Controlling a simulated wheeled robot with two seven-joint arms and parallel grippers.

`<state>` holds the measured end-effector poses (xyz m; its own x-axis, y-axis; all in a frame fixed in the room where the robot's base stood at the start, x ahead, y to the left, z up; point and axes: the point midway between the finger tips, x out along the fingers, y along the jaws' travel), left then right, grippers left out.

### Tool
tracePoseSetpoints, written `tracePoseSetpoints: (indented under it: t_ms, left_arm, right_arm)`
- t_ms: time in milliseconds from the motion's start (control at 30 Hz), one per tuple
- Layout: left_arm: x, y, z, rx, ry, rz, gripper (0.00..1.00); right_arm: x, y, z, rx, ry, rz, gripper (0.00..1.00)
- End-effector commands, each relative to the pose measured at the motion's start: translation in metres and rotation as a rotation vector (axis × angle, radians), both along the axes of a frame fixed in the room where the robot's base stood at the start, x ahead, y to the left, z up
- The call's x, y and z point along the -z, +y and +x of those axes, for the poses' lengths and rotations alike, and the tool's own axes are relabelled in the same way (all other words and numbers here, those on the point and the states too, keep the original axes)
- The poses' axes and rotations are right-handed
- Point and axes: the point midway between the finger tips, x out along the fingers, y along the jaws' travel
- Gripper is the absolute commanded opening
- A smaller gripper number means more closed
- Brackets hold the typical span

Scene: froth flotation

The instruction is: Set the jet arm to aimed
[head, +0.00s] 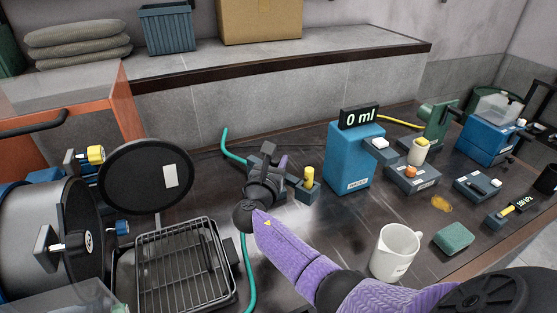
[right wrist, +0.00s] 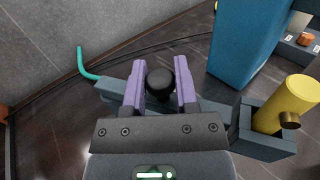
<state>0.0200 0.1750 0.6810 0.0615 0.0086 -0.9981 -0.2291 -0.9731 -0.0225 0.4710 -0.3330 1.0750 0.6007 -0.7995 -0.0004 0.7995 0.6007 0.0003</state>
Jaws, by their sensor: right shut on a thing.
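My right gripper (head: 270,162) is over a dark grey-blue fixture (head: 305,191) near the middle of the table. In the right wrist view, the gripper's purple fingers (right wrist: 160,76) stand on both sides of a round black knob (right wrist: 160,84) and are shut on it. The knob sits over a grey-blue bar (right wrist: 112,93), which I take to be the jet arm's mount. A yellow cylinder (right wrist: 289,100) stands at its right end, and it also shows in the head view (head: 309,175). The gripper hides much of the fixture. My left gripper is out of view.
A teal hose (head: 233,155) lies by the fixture. A blue box (head: 352,160) with a "0 ml" display (head: 359,116) stands to the right. A white mug (head: 396,251) and green sponge (head: 454,237) are in front right. A wire rack (head: 182,270) is at front left.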

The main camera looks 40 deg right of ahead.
Motion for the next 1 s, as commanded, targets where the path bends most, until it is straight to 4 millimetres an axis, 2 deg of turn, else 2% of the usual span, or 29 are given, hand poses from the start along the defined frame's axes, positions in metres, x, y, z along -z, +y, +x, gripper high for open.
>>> tracePoseSetpoints:
  t_ms: [300,1000]
  left_arm:
    - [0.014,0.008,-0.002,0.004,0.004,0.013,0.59]
    - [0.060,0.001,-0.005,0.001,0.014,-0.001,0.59]
  right_arm:
    - [0.002,0.012,-0.001,0.156,-0.001,0.001,0.00]
    - [0.002,0.034,0.000,0.449,0.000,0.000,0.00]
